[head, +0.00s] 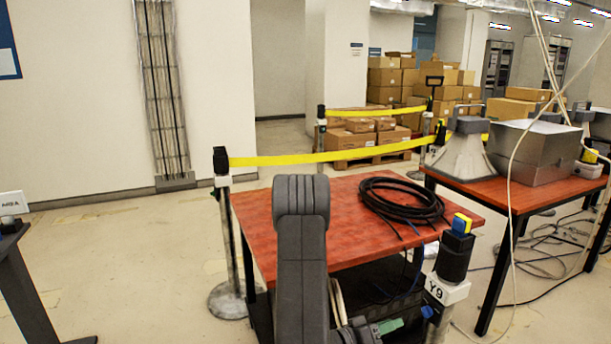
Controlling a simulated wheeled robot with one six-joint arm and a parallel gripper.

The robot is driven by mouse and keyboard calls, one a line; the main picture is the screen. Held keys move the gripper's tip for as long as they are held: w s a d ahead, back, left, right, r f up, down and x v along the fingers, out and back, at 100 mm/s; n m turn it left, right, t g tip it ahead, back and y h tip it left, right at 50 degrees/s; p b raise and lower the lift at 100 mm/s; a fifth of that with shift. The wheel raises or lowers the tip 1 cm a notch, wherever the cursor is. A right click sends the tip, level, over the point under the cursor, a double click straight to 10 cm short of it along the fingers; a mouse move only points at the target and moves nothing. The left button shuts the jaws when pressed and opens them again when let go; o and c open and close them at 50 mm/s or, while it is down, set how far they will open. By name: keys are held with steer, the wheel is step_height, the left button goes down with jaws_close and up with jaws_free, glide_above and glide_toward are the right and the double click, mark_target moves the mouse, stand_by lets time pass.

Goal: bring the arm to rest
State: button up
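My arm (301,265) rises from the bottom edge in the middle of the head view, a thick dark grey link topped by a rounded, ribbed joint. It stands in front of the red-brown table and hides part of its top and front. My gripper's fingers do not show, so I cannot see whether it is open or holds anything. Grey rounded parts with a green piece (388,326) show at the bottom edge, right of the arm; I cannot tell what they belong to.
The red-brown table (255,215) bears a coiled black cable (403,198). A post marked Y9 (446,290) stands at its right front. A second table (512,193) bears a grey horn and metal box. Yellow barrier tape (330,155) runs behind. Floor at left is mostly clear.

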mark_target(424, 312)
steer(key=x, duration=1.2)
steer(key=shift+s+b, duration=0.15)
steer(key=shift+b, duration=0.15)
steer(key=shift+f+m+b, duration=0.15)
steer(key=shift+m+b, duration=0.25)
steer(key=shift+b, duration=0.1)
steer(key=m+b, duration=0.2)
steer(key=m, duration=0.1)
steer(key=shift+m, duration=0.3)
steer(key=m+b, duration=0.4)
steer(key=shift+s+m, duration=0.2)
steer(key=shift+m, duration=0.2)
steer(key=m+b, duration=0.4)
steer(key=m, duration=0.1)
steer(key=shift+s+m, duration=0.15)
steer(key=shift+m, duration=0.25)
steer(key=shift+m+b, duration=1.05)
steer(key=shift+m, duration=0.15)
steer(key=shift+r, duration=0.25)
